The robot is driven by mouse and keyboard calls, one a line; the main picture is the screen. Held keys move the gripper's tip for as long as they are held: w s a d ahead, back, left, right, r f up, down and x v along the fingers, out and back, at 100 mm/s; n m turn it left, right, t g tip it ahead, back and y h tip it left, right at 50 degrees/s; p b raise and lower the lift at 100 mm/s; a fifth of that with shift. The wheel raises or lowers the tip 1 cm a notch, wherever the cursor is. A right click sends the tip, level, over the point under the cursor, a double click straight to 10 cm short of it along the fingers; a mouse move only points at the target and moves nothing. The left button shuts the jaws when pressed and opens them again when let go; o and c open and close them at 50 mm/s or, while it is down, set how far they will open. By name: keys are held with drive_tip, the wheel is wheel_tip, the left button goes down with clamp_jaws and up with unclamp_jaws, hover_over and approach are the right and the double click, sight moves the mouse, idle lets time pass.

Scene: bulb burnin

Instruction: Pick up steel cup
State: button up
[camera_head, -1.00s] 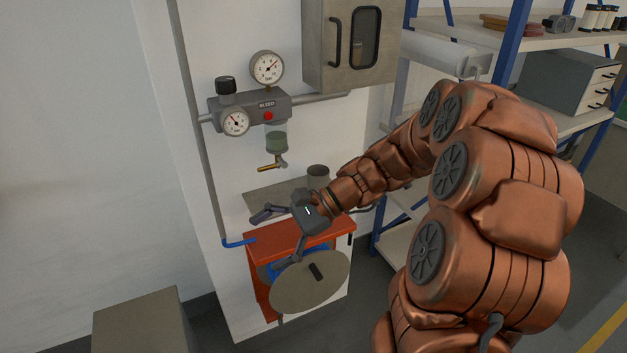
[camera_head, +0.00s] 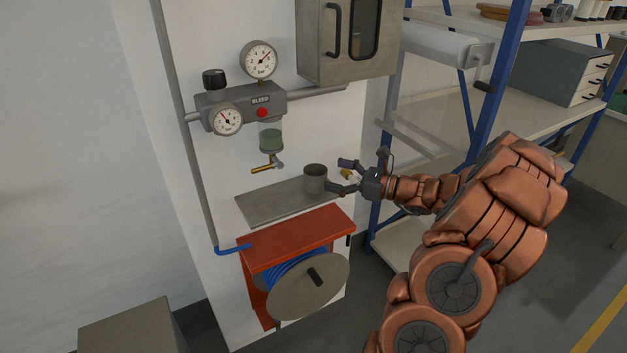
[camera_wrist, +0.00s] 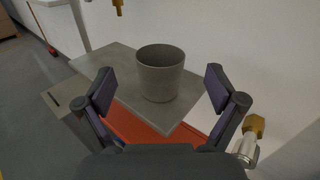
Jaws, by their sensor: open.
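The steel cup (camera_head: 315,178) is grey and stands upright on a grey shelf plate (camera_head: 265,206), near its right end. In the wrist view the cup (camera_wrist: 160,74) is ahead of my gripper, centred between and beyond the two fingers, with its open top visible. My gripper (camera_head: 342,177) is just right of the cup in the head view. Its fingers (camera_wrist: 159,98) are spread open with nothing between them. In the head view the near finger's tip appears close to the cup; I cannot tell whether it touches.
A brass drain tap (camera_head: 268,166) hangs under the regulator with its gauges, above the plate. An orange hose reel frame (camera_head: 290,238) sits below. A wall cabinet (camera_head: 345,45) is overhead. A brass fitting (camera_wrist: 254,127) is close to the right finger in the wrist view.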

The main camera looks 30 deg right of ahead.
sight(315, 179)
drive_tip(key=shift+p+x, duration=0.6)
drive_tip(key=shift+x, duration=2.3)
drive_tip(key=shift+f, duration=0.2)
drive_tip(key=c, duration=1.2)
